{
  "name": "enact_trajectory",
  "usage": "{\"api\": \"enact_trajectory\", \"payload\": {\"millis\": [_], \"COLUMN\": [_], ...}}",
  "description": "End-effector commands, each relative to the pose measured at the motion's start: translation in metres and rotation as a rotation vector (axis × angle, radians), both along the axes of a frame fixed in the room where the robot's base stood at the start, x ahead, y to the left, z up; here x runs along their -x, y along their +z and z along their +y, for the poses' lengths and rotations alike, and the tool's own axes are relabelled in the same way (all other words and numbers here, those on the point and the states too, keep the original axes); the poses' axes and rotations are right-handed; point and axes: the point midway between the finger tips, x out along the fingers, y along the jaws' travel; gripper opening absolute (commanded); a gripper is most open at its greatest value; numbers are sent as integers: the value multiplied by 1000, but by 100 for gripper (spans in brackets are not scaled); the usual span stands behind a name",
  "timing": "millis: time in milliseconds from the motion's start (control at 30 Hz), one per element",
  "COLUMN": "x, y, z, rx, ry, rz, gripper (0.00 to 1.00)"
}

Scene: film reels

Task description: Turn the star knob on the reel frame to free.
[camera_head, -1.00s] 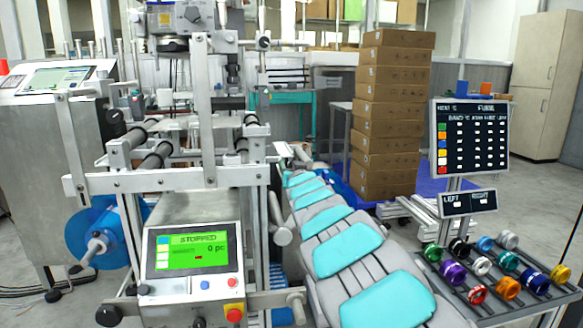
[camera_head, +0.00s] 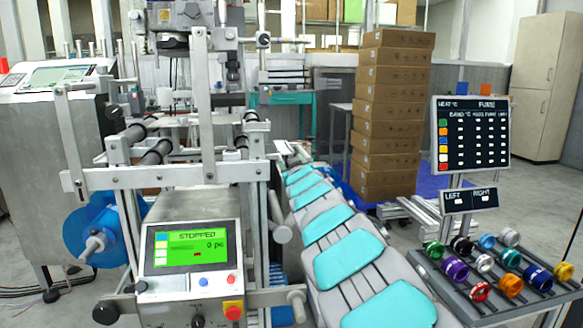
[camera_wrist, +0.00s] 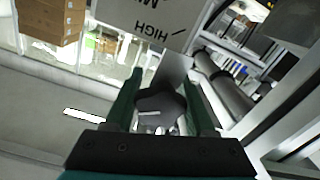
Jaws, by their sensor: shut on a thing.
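In the wrist view, my gripper (camera_wrist: 162,84) has its two green fingers on either side of a dark, lobed knob (camera_wrist: 160,104), and is shut on it. The knob looks like the star knob and has a short pale mark on its face. A pale label plate (camera_wrist: 150,22) beyond it reads HIGH upside down, with another word cut off. No FREE mark is readable, so I cannot tell the knob's setting. In the head view, the blue reel (camera_head: 77,238) sits at the left of the metal frame (camera_head: 165,180); my gripper does not show there.
A control box (camera_head: 190,255) reading STOPPED stands in front of the frame. A conveyor with turquoise pads (camera_head: 355,252) runs to its right. A tray of coloured spools (camera_head: 425,265), a dark board (camera_head: 470,135) and stacked cartons (camera_head: 392,115) stand further right. Metal bars (camera_wrist: 290,80) are close at the wrist view's right.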

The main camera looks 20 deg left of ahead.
Motion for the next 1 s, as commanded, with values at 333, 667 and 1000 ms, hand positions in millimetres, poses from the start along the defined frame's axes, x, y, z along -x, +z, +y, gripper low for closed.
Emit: {"api": "enact_trajectory", "payload": {"millis": [333, 667, 1000], "x": [0, 0, 10], "y": [0, 0, 1], "z": [0, 0, -5], "rx": [0, 0, 2], "ry": [1, 1, -1], "rz": [2, 2, 0], "gripper": [68, 85, 85]}}
